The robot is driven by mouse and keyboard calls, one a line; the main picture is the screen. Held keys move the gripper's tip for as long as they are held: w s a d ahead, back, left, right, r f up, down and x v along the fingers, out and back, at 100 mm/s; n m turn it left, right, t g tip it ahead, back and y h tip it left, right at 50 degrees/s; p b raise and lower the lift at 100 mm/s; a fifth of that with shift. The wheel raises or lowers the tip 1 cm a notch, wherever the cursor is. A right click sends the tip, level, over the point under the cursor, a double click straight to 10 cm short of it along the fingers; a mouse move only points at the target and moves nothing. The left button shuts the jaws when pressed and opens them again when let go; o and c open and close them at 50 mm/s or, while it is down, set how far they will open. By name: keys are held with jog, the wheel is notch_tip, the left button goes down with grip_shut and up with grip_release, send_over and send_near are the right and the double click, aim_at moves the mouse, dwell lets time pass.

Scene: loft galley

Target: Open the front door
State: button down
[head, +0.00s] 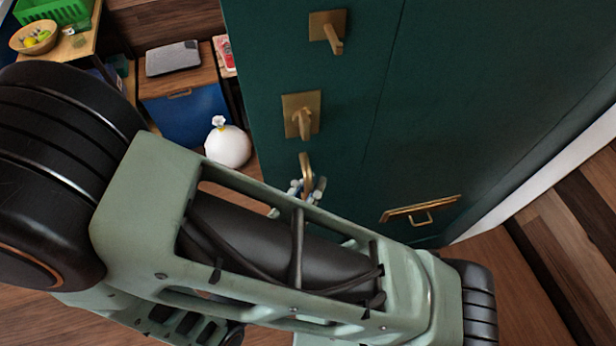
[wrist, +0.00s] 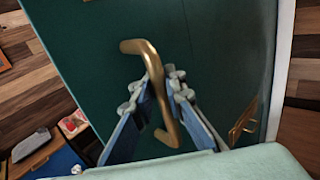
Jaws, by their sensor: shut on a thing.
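The front door (head: 350,130) is a tall dark green panel with brass fittings. It also fills much of the wrist view (wrist: 90,50). Its bent brass pull handle (head: 305,163) is low near the panel's left edge in the head view. My gripper (head: 307,188) is shut on this handle. In the wrist view its two blue fingers with grey pads (wrist: 158,88) lie on either side of the brass bar (wrist: 150,58). My arm hides part of the door's lower edge in the head view. I cannot tell whether the door is ajar.
Two brass fittings (head: 328,30) (head: 300,115) sit above the handle; a brass letter slot (head: 420,209) is to its right. Left of the door are a white bag (head: 228,147), a blue-fronted bench (head: 187,117) and a green crate (head: 52,10). Wooden floor (head: 485,262) is at right.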

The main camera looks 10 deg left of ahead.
jog(key=shift+a, duration=0.2)
jog(key=c, duration=2)
grip_release()
jog(key=v, duration=1.2)
jog(key=shift+s+d+r, duration=0.1)
